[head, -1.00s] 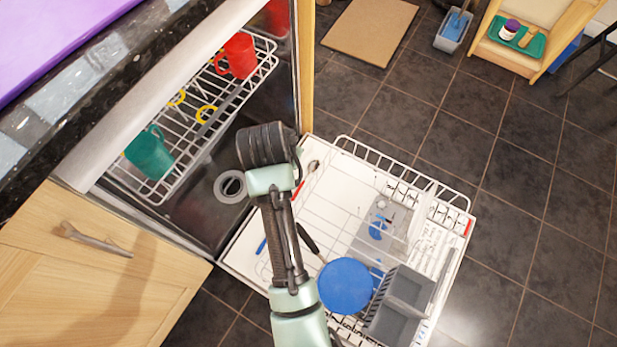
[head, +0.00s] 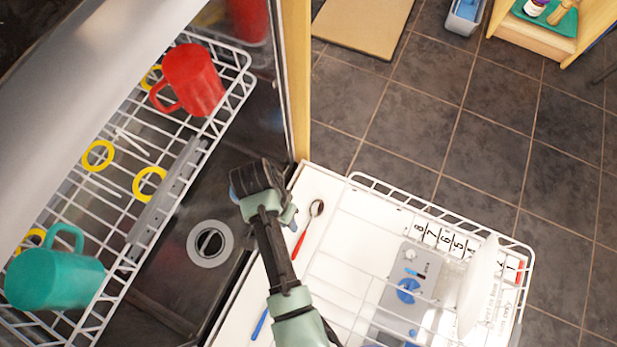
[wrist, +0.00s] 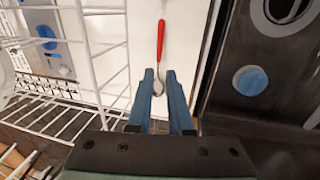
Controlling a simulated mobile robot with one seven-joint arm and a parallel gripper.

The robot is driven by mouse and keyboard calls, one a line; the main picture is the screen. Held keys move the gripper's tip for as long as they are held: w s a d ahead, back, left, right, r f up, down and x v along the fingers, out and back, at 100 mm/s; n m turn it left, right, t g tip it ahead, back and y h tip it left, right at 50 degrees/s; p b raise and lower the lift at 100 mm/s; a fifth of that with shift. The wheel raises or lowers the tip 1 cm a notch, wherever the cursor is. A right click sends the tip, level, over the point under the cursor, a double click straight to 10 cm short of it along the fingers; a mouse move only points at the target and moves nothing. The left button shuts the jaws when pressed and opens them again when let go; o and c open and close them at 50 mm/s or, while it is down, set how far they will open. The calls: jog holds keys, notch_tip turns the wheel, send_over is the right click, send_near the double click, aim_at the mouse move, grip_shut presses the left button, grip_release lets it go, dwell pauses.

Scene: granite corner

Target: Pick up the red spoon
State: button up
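The red spoon lies on the white inner face of the open dishwasher door. In the head view, its red handle (head: 299,245) and metal bowl show just right of my arm. In the wrist view, the red handle (wrist: 161,40) points up the picture, and the bowl appears between my two blue fingertips. My gripper (wrist: 161,76) is open, with a gap between the fingers. I cannot tell how far above the spoon the fingers are.
A wire lower rack (head: 372,183) stands right of the spoon. A pulled upper rack (head: 110,180) holds a red mug (head: 190,80) and a teal mug (head: 55,278). A blue handle (head: 260,323) lies on the door.

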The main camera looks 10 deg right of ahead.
jog(key=b, duration=0.5)
send_over(301, 239)
jog(key=a, duration=0.1)
jog(key=f, duration=0.7)
jog(key=shift+w+a+f, duration=0.15)
jog(key=shift+w+f, duration=0.15)
jog(key=shift+f, duration=0.1)
jog(key=f+b, duration=0.3)
jog(key=d+f+b, duration=0.1)
jog(key=f+b, duration=0.1)
jog(key=shift+s, duration=0.25)
jog(key=shift+r, duration=0.1)
grip_shut()
